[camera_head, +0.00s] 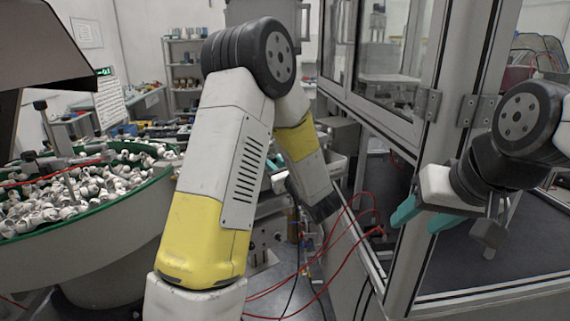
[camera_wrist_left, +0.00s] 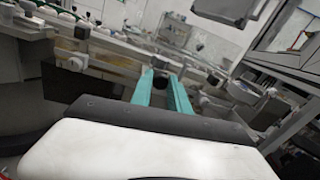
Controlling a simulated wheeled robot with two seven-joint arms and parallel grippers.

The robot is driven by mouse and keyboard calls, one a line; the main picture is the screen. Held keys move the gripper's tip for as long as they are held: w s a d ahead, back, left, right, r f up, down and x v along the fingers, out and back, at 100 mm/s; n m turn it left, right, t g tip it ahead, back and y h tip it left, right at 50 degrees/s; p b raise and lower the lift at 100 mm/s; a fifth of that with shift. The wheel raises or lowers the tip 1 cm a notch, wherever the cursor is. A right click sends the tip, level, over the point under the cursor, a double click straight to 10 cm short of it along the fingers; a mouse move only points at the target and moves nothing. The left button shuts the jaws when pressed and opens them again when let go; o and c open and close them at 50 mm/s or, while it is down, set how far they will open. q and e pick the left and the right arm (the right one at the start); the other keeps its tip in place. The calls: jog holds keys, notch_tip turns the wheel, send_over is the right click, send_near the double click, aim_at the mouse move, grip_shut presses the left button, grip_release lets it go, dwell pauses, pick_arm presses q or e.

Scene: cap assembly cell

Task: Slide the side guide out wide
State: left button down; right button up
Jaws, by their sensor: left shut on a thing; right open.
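In the left wrist view, the two teal fingers of my left gripper (camera_wrist_left: 161,84) are closed around a small dark round knob (camera_wrist_left: 160,80). The knob is at a long metal rail assembly (camera_wrist_left: 115,48) that looks like the side guide; the fingers partly hide the join.
A green-rimmed bowl (camera_head: 110,216) full of white caps stands at the left. A glass-doored cabinet (camera_head: 418,90) stands at the right, close to my right gripper. Red cables (camera_head: 345,235) hang between my left arm and the cabinet. Shelves (camera_head: 187,70) stand at the back.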

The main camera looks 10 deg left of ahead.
dwell(0.8)
pick_arm(q)
jog(key=shift+v, duration=1.1)
jog(key=c, duration=1.3)
grip_release()
jog(key=shift+w+d, duration=0.1)
jog(key=shift+w, duration=0.1)
jog(key=shift+o, duration=0.2)
jog(key=v, duration=0.8)
